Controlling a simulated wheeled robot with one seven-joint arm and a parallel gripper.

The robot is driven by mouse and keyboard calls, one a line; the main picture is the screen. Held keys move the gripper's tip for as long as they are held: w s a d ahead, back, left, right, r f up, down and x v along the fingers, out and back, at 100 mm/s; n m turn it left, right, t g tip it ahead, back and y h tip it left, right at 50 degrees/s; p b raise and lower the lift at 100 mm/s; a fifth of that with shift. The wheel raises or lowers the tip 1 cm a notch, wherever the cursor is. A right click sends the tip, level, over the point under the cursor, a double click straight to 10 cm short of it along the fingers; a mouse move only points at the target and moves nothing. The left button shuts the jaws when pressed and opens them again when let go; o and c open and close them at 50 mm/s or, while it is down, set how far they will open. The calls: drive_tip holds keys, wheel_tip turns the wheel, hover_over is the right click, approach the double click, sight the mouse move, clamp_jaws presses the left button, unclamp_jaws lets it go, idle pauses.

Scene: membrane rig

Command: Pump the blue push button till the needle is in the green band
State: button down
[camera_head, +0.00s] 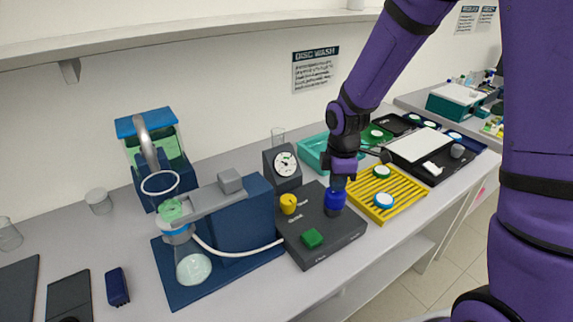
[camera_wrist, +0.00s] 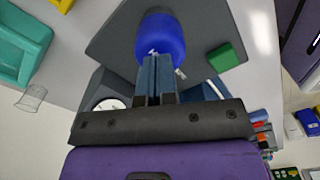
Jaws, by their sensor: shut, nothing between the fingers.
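The blue push button (camera_head: 335,199) stands on the dark control box (camera_head: 322,237), on its right side. It also shows as a blue cylinder in the wrist view (camera_wrist: 161,38). My gripper (camera_head: 340,182) is shut and empty, pointing down right over the button. In the wrist view its fingertips (camera_wrist: 155,58) overlap the button's edge; I cannot tell whether they press on it. The gauge (camera_head: 286,163) with a white dial stands behind the box. Its needle and green band are too small to read. In the wrist view the dial is partly hidden behind my gripper (camera_wrist: 110,104).
The box also bears a yellow knob (camera_head: 288,203) and a green button (camera_head: 312,238). A yellow rack (camera_head: 400,190) with discs stands to the right. A teal tray (camera_head: 314,151) lies behind. A flask (camera_head: 193,265) with a white hose stands on the left.

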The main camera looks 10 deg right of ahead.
drive_tip(key=shift+f, duration=1.6)
drive_tip(key=shift+r, duration=2.45)
drive_tip(key=shift+f, duration=0.15)
drive_tip(key=shift+f, duration=2.3)
drive_tip(key=shift+r, duration=2.45)
